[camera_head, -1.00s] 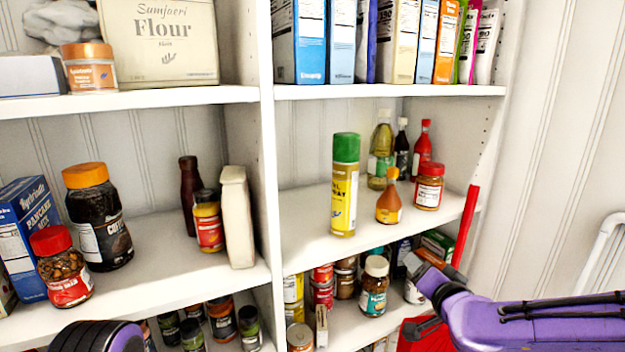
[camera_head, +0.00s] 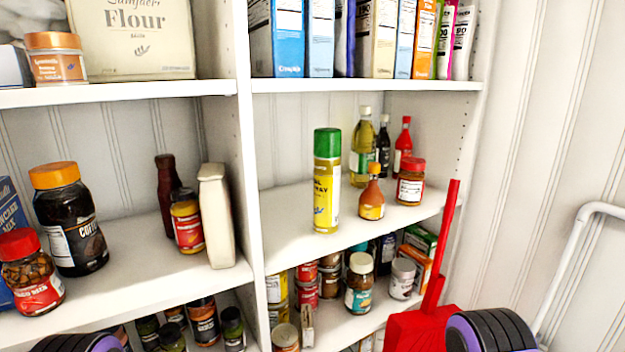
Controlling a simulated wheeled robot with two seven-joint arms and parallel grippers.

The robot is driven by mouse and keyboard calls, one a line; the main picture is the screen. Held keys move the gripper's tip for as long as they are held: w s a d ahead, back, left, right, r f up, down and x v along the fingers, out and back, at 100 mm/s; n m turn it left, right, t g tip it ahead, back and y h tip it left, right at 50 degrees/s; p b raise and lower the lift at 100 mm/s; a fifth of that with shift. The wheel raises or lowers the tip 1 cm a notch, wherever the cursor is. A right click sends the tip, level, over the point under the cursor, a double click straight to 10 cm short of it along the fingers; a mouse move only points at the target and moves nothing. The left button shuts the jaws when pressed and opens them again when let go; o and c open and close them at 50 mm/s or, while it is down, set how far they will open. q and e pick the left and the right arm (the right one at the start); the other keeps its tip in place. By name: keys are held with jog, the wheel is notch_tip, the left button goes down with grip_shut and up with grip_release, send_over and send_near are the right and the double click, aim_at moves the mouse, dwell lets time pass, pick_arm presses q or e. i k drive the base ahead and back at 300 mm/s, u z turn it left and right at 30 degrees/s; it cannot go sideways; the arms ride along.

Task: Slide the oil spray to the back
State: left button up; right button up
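The oil spray (camera_head: 327,185) is a tall yellow can with a green cap. It stands upright near the front edge of the middle shelf (camera_head: 285,250) in the right bay. A small orange-capped sauce bottle (camera_head: 372,200) stands just right of it. Behind and to the right stand a yellow-green oil bottle (camera_head: 361,150), a dark bottle and a red bottle. The shelf behind the can looks partly bare. Neither gripper shows; only rounded purple and black parts of my arms show at the bottom edge, well below the can.
A white upright divider (camera_head: 246,150) stands left of the can's bay. A jar with a red lid (camera_head: 411,184) is to the right. A red object with a long handle (camera_head: 441,240) rises before the shelf's right end. Jars and tins crowd the shelf below.

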aim_at(327, 139)
jog(key=u, duration=1.55)
jog(key=k, duration=1)
jog(key=z, duration=1.3)
jog(key=i, duration=1)
